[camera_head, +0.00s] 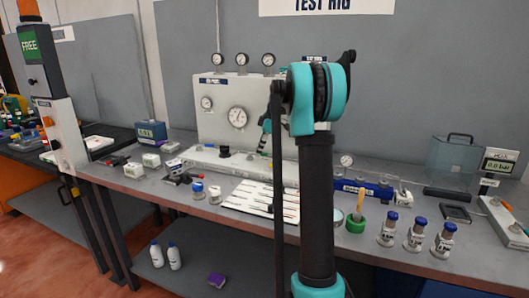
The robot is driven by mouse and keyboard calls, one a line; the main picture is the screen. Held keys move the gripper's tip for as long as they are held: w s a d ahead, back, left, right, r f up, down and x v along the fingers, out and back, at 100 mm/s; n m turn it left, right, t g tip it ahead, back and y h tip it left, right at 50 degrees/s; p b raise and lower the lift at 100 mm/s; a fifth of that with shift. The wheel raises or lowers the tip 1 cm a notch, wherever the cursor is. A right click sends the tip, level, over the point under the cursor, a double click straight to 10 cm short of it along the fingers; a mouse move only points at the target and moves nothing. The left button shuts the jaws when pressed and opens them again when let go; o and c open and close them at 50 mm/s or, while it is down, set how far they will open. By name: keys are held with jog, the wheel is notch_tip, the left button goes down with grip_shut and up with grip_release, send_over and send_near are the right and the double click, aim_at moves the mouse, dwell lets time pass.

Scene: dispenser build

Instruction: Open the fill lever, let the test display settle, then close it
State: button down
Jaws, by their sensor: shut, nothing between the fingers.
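A white test rig panel (215,119) with several round gauges stands at the back of the bench under a "TEST RIG" sign. A black knob (224,152) sits on the white base in front of it. I cannot tell which part is the fill lever; my arm hides some of the rig. A small display (498,164) at the far right reads what looks like 0.0 bar. My gripper (266,146) is small and partly hidden beside my arm, in front of the rig's right side. It looks shut and empty; I cannot tell whether it touches anything.
Blue-capped bottles (414,235) and a green pot (355,223) stand at the right front. A clear box (453,159) stands behind them. A white tray (250,204) lies mid-bench. A grey post with a "FREE" sign (30,46) rises at left.

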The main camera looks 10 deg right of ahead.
notch_tip(320, 180, up, 10)
jog(key=w+d, duration=0.1)
jog(key=w, duration=0.1)
jog(key=shift+w+d+f, duration=0.2)
jog(key=shift+d, duration=0.05)
